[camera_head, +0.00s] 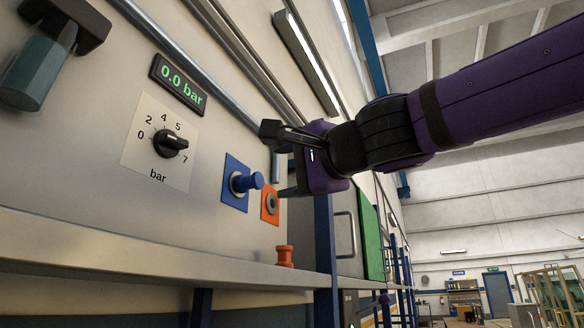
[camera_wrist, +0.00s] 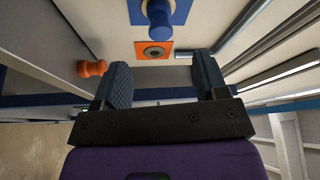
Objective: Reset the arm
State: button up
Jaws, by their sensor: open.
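My purple arm comes in from the right in the head view, and my gripper (camera_head: 278,166) is beside the panel, near the orange plate. In the wrist view my gripper (camera_wrist: 163,85) has its two dark fingers spread with nothing between them. An orange plate with a round grey socket (camera_head: 271,203) is on the panel; in the wrist view this orange plate (camera_wrist: 168,46) lies just beyond the fingertips. A blue knob on a blue plate (camera_head: 236,183) is left of it. A small orange plug (camera_head: 285,255) stands on the ledge below.
The panel has a black dial (camera_head: 170,144) marked in bar, with its pointer toward the right, and a display (camera_head: 178,83) reading 0.0 bar. A metal ledge (camera_head: 150,265) runs below. Pipes run above. A green panel (camera_head: 371,232) is farther back; open hall lies right.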

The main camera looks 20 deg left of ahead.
jog(key=shift+s+d, duration=0.15)
jog(key=shift+d, duration=0.15)
dwell(0.5)
jog(key=w+d+f+n+h, duration=0.3)
jog(key=d+f+h, duration=0.6)
jog(key=d+f, duration=1.55)
jog(key=s+d+f+g+h, duration=0.1)
jog(key=s+d+f+h, duration=0.3)
jog(key=d+f, duration=0.5)
jog(key=s+d+f+g+h, duration=0.2)
jog(key=s+d+f+h, duration=0.2)
jog(key=s+d+f, duration=0.3)
jog(key=d+f, duration=0.1)
jog(key=d, duration=0.4)
jog(key=shift+s+d+f+g, duration=0.25)
jog(key=shift+s+f+g, duration=0.05)
jog(key=shift+s+f, duration=0.1)
